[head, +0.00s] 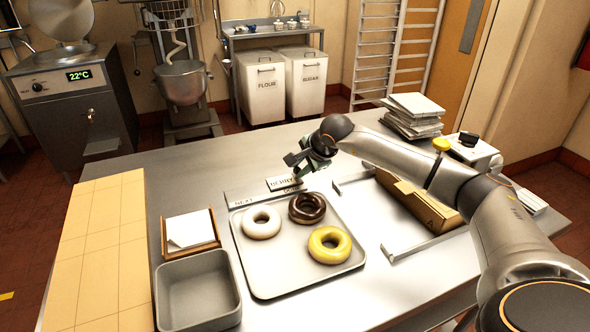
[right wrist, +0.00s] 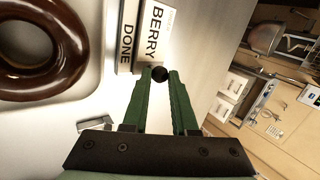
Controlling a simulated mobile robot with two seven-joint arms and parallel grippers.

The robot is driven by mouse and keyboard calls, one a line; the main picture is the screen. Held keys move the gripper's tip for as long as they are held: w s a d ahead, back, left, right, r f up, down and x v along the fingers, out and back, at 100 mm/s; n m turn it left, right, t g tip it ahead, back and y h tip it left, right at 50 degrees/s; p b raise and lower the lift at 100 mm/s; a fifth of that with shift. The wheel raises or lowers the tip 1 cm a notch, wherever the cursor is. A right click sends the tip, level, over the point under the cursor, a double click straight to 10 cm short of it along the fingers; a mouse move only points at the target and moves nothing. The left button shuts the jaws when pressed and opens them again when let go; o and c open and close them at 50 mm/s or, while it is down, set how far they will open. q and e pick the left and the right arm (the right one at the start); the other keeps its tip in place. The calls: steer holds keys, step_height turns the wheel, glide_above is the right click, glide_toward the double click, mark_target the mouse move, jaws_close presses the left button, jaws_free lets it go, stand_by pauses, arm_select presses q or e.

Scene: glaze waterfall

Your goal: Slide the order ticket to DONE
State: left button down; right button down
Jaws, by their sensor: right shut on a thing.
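The white order ticket (head: 279,183), lettered BERRY, stands at the rail (head: 246,199) along the far edge of the tray. The rail reads NEXT at its left and DONE at its right. The ticket is toward the DONE end; in the right wrist view the ticket (right wrist: 156,28) is beside the DONE lettering (right wrist: 127,42). My right gripper (head: 303,172) is at the ticket's right end. Its green fingers (right wrist: 160,78) are shut on a dark round knob (right wrist: 160,74) at the ticket's end. My left gripper is not in view.
A tray (head: 283,283) holds white, chocolate and yellow ring doughnuts. A grey bin (head: 198,290) and a card holder (head: 188,232) stand left of it. A cardboard box (head: 418,203) lies right, under my right arm. Stacked white boxes (head: 413,115) stand behind. The back-left counter is clear.

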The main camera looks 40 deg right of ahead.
steer(key=c, duration=1)
jaws_free()
steer(key=shift+s+d, duration=0.1)
steer(key=shift+d, duration=0.2)
steer(key=shift+a+r, duration=0.1)
steer(key=shift+r, duration=0.05)
steer(key=b+v, duration=0.1)
steer(key=v, duration=1.1)
steer(key=shift+s+r, duration=0.1)
steer(key=shift+s, duration=0.1)
